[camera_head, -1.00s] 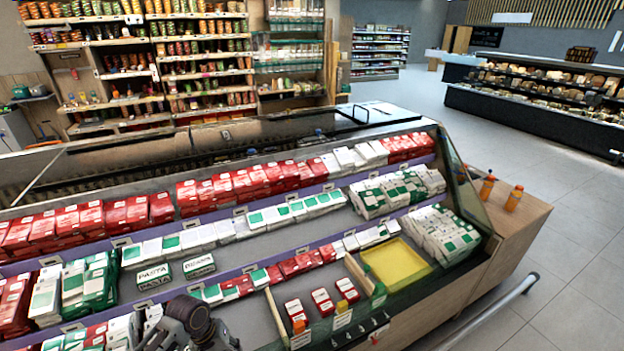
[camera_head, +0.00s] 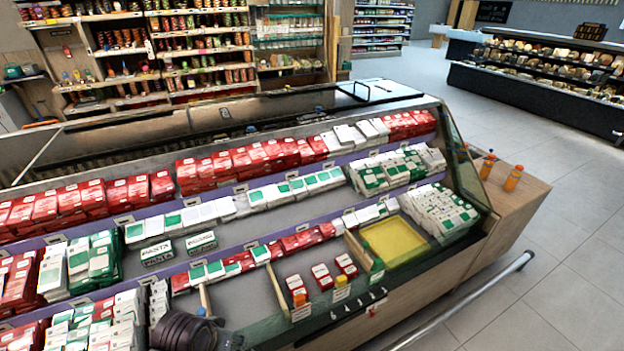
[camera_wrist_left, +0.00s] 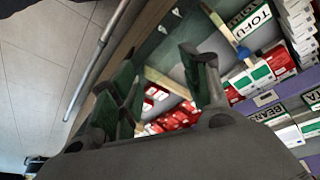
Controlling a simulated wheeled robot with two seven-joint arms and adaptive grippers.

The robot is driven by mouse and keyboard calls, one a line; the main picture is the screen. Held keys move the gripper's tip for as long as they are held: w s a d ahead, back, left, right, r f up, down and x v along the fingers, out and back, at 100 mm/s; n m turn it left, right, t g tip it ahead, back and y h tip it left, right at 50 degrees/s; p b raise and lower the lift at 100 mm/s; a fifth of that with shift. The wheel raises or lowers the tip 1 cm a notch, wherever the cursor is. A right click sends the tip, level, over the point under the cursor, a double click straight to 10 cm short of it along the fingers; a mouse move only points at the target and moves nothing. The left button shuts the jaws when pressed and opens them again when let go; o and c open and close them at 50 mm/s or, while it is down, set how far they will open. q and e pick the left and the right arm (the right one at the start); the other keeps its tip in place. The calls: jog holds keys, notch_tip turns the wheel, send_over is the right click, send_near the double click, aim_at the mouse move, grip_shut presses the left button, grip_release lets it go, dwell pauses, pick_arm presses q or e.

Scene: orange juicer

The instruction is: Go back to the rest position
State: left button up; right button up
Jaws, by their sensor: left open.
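My left gripper (camera_wrist_left: 165,82) shows in the left wrist view with its dark fingers with green pads spread apart. It is open, and I see nothing held between the fingers. Beyond it are the display case's front and some red and white packs (camera_wrist_left: 172,118). In the head view only a dark part of my left arm shows at the bottom edge, in front of the case (camera_head: 390,305); the fingertips cannot be made out there. My right arm and gripper are not in view.
The case holds rows of red boxes (camera_head: 240,163), green-and-white boxes (camera_head: 438,212) and a yellow tray (camera_head: 394,241). A silver rail (camera_head: 470,300) runs along its front. Two orange bottles (camera_head: 514,178) stand on the wooden counter (camera_head: 515,210). Open tiled floor (camera_head: 575,270) lies to the right.

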pick_arm(q)
jog(key=s+a+f, duration=0.1)
jog(key=s+f, duration=0.1)
jog(key=f, duration=1.4)
jog(key=s+a+f, duration=0.1)
jog(key=s+f, duration=0.1)
jog(key=f, duration=1.3)
jog(key=s+a+f+g, duration=0.1)
jog(key=s+f, duration=0.9)
jog(key=s, duration=0.1)
jog(key=s+a+f+g, duration=0.1)
jog(key=s+a+f, duration=0.1)
jog(key=s+f, duration=0.8)
jog(key=shift+s+a+m+y, duration=0.25)
jog(key=shift+s+m+y, duration=0.15)
jog(key=shift+s, duration=0.2)
jog(key=shift+s, duration=0.15)
